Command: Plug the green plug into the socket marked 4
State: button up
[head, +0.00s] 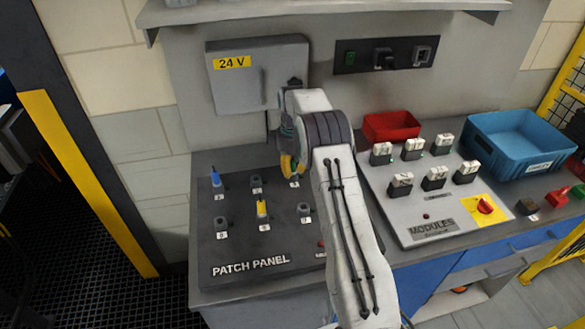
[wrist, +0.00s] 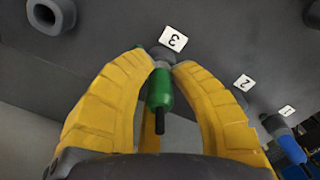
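The green plug (wrist: 160,88) is between the yellow fingers of my gripper (wrist: 163,62) in the wrist view. The fingertips close in on it from both sides. Its tip is at the socket marked 3 (wrist: 162,52); I cannot tell how deep it sits. In the head view my gripper (head: 291,168) is low over the back right of the patch panel (head: 235,250), and the plug is hidden there. The front row has a left socket (head: 221,224) and a right socket (head: 305,210), both empty. The number 4 is too small to read.
A blue plug (head: 216,179) stands in the back left socket, and a yellow plug (head: 262,208) in the front middle one. The 24 V box (head: 240,90) is on the wall behind. The modules panel (head: 415,205), a red bin (head: 391,126) and a blue bin (head: 520,145) are to the right.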

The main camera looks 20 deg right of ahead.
aim_at(292, 160)
grip_shut()
jog(key=shift+r, duration=0.25)
jog(key=shift+r+p, duration=0.7)
jog(key=shift+p, duration=0.1)
jog(key=shift+r+p, duration=0.6)
jog(key=shift+r, duration=0.15)
jog(key=shift+r+p, duration=1.55)
jog(key=shift+r, duration=0.4)
jog(key=shift+d+r, duration=0.1)
jog(key=shift+d, duration=0.05)
